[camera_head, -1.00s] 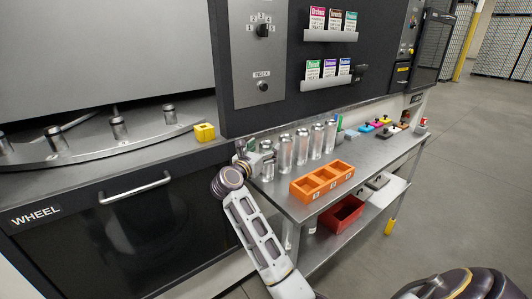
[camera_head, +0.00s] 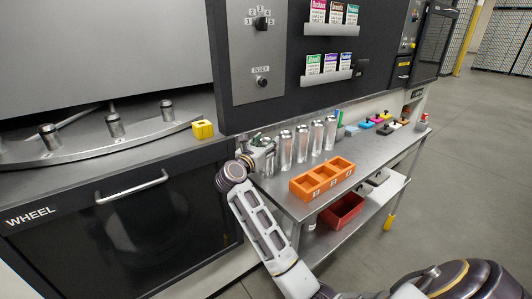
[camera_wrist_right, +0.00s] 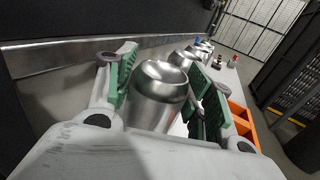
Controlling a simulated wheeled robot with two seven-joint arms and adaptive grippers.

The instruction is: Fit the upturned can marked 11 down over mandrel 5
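My right gripper (camera_head: 262,149) is at the near-left end of a row of silver cans on the steel table. In the right wrist view its green-padded fingers (camera_wrist_right: 165,85) stand open on either side of a silver can (camera_wrist_right: 160,95) whose domed, dished end faces up. Whether a pad touches the can is unclear. In the head view this can (camera_head: 267,163) is partly hidden by the gripper. No number on it is readable. Metal mandrels (camera_head: 114,125) stand upright on the wheel at left, bare; their numbers are not readable. My left gripper is not in view.
Several other cans (camera_head: 301,144) stand in line to the right. An orange three-compartment tray (camera_head: 322,180) sits at the table's front edge, a red bin (camera_head: 342,211) below. A yellow block (camera_head: 202,129) sits beside the wheel. Coloured blocks (camera_head: 367,123) lie farther back.

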